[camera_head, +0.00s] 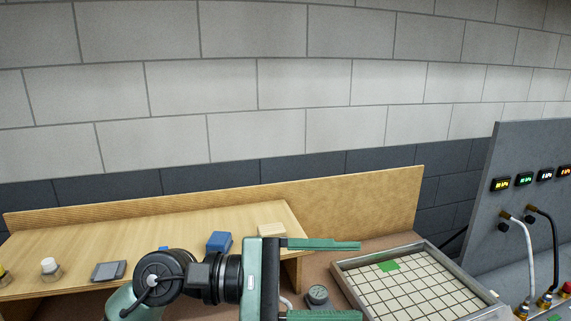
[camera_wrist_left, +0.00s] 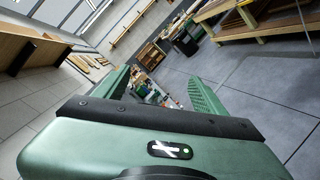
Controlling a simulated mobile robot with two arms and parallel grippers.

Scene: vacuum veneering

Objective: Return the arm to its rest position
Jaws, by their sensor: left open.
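My left gripper (camera_head: 322,280) reaches in from the lower left in the head view, with its two green fingers spread apart and pointing right. Nothing is between the fingers except a view of the bench and a round gauge below. In the left wrist view the gripper (camera_wrist_left: 165,88) also shows its two fingers apart and empty, with floor and distant furniture beyond. My right gripper is not in either view.
A gridded tray (camera_head: 337,270) lies right of the gripper, with a green piece (camera_head: 388,266) on it. A wooden shelf (camera_head: 60,245) holds a blue block (camera_head: 219,242), a pale wood block (camera_head: 271,230), a grey device (camera_head: 108,271) and a small jar (camera_head: 50,267). A grey panel (camera_head: 530,150) with displays stands right.

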